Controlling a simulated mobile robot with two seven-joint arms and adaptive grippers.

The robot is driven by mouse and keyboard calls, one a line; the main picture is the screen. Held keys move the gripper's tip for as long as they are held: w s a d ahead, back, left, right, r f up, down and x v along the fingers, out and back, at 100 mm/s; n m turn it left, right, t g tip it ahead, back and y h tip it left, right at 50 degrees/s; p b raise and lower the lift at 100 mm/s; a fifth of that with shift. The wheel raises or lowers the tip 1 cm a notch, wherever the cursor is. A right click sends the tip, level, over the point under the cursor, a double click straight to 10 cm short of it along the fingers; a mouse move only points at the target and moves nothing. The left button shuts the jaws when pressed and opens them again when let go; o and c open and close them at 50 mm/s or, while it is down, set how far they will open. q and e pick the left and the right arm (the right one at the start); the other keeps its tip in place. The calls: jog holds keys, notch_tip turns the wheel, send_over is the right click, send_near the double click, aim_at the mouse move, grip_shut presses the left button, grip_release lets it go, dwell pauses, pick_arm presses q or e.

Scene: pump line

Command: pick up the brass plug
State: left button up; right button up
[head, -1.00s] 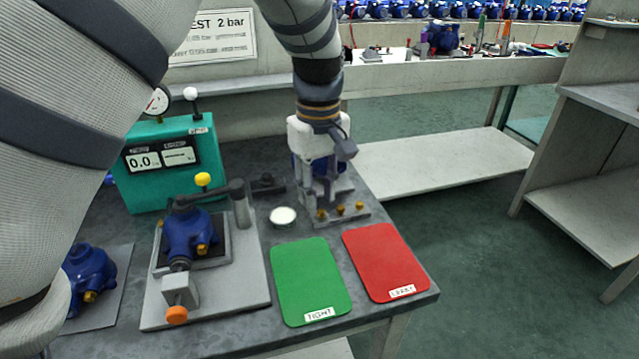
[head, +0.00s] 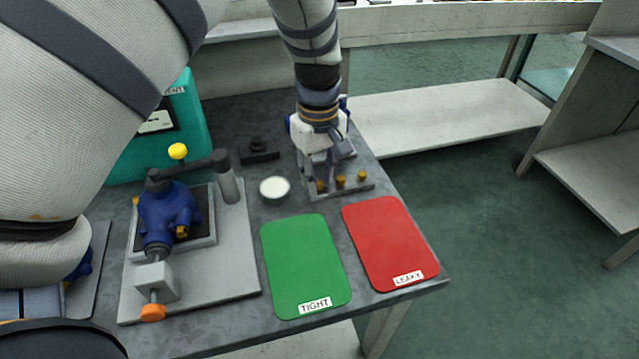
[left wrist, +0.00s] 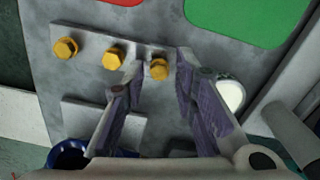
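Three brass plugs stand in a row on a grey rack (head: 350,190), which also shows in the left wrist view (left wrist: 90,43). The plug nearest my left gripper (head: 317,180) is the left one (head: 320,187) in the head view. In the left wrist view this plug (left wrist: 159,70) appears between the open fingertips of my left gripper (left wrist: 160,64), which point down at it. I cannot tell whether either finger touches it. The middle plug (left wrist: 114,57) and the far plug (left wrist: 66,48) are clear of the fingers. My right gripper is not in view.
A white round dish (head: 275,188) stands left of the rack. The green TIGHT mat (head: 305,265) and red LEAKY mat (head: 390,243) lie in front. A fixture with a blue pump (head: 167,215) and a teal tester (head: 190,125) stand to the left.

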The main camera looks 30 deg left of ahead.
pick_arm(q)
jog(key=shift+f, duration=0.4)
jog(key=shift+r, duration=0.1)
grip_shut()
jog(key=shift+r, duration=0.1)
jog(key=shift+w+r, duration=0.1)
jog(key=shift+r, duration=0.3)
jog(key=r, duration=0.2)
jog(key=s+r, duration=0.1)
jog(key=r, duration=0.1)
jog(key=shift+p, duration=0.4)
jog(key=s+r+p, duration=0.1)
jog(key=s+r, duration=0.3)
jog(key=s, duration=0.2)
jog(key=s+d+r+p, duration=0.1)
jog(key=s+r, duration=0.3)
jog(key=s, duration=0.3)
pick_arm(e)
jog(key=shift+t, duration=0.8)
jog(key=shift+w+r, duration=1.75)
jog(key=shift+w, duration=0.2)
